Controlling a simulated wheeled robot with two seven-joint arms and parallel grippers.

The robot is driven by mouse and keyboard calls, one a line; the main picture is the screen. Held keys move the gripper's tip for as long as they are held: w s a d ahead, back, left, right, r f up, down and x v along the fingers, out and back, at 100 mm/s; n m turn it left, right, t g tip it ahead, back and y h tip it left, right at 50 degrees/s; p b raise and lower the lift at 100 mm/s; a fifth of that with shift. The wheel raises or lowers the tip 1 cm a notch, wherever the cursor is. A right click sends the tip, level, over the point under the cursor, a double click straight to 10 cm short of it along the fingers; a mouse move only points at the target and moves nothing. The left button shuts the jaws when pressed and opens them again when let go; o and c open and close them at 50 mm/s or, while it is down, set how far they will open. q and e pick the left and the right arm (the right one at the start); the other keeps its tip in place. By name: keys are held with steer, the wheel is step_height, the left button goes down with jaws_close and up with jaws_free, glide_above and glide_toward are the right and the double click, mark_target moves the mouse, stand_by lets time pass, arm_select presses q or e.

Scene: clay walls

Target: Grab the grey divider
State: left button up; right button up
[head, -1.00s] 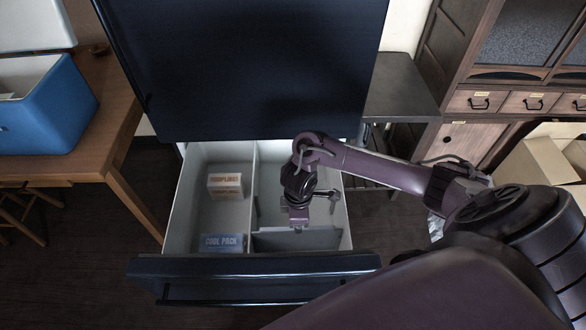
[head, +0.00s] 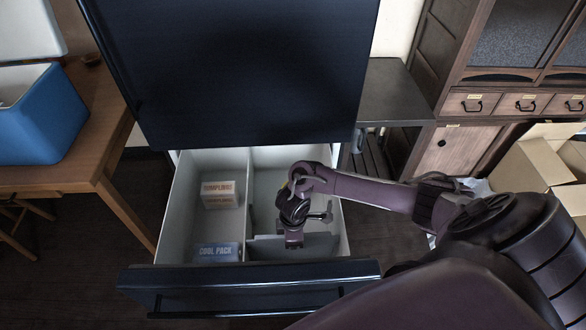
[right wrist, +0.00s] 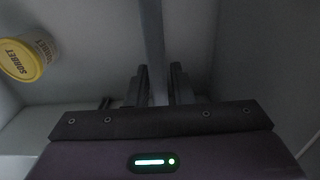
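The grey divider (head: 322,243) is a thin upright panel across the front of the right compartment of the open drawer (head: 181,215). In the right wrist view the divider (right wrist: 152,35) runs edge-on from the top down between the two fingers. My right gripper (head: 293,245) reaches down into the drawer at the divider's top edge. The gripper hides part of the panel in the head view. My left gripper is not in view.
The left compartment holds dumpling boxes (head: 218,195) and a cool pack box (head: 215,252). A yellow sorbet tub (right wrist: 25,58) lies left of the divider in the right wrist view. A blue cooler (head: 45,120) stands on a wooden table (head: 75,178). Cardboard boxes (head: 535,165) are at right.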

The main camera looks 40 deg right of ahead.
jaws_close()
steer(key=shift+r, duration=0.1)
